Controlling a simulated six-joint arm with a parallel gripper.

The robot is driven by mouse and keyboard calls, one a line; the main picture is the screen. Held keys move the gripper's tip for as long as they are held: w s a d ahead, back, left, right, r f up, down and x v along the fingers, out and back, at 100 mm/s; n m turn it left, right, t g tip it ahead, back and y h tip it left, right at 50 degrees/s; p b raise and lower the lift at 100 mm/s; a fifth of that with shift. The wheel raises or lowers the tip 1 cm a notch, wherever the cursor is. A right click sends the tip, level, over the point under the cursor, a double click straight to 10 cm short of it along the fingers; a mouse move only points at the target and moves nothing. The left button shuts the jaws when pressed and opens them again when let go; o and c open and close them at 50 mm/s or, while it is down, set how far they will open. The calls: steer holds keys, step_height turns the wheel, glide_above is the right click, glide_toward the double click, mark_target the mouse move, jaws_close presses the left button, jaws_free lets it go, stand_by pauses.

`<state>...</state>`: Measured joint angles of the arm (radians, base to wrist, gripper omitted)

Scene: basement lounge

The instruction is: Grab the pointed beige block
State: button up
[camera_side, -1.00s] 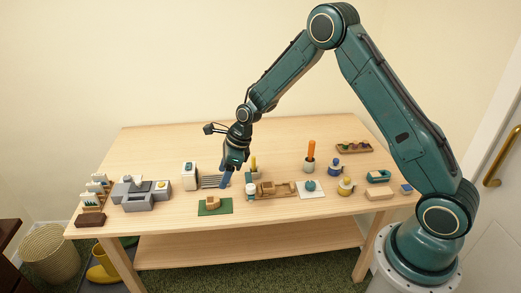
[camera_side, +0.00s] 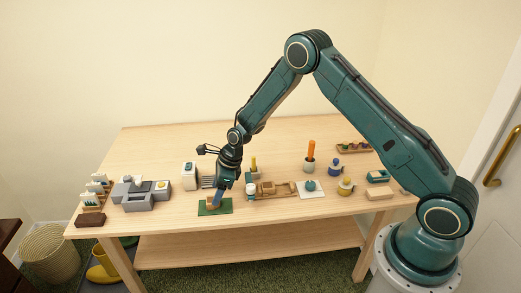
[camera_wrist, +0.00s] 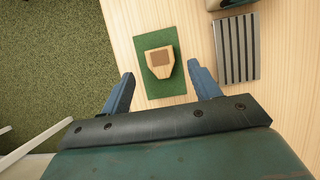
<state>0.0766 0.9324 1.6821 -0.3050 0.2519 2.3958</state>
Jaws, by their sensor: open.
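The pointed beige block (camera_wrist: 160,62) lies on a green mat (camera_wrist: 174,88) in the wrist view, with a brown patch on its top face. In the side view the green mat (camera_side: 221,208) is near the table's front edge, and my gripper mostly hides the block there. My gripper (camera_wrist: 158,78) is open and empty in the wrist view, with one blue finger on each side of the mat. The block sits between the lines of the fingers, a little beyond their tips. In the side view my gripper (camera_side: 214,203) is low, right at the block; contact cannot be told.
In the side view, a white appliance (camera_side: 189,176) stands behind left, a wooden tray (camera_side: 284,189) lies right, and grey blocks (camera_side: 137,203) stand left. The table's front edge is close.

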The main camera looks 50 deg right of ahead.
mark_target(209, 199)
steer(key=shift+x, duration=2.1)
steer(key=shift+c, duration=0.4)
steer(key=c, duration=1)
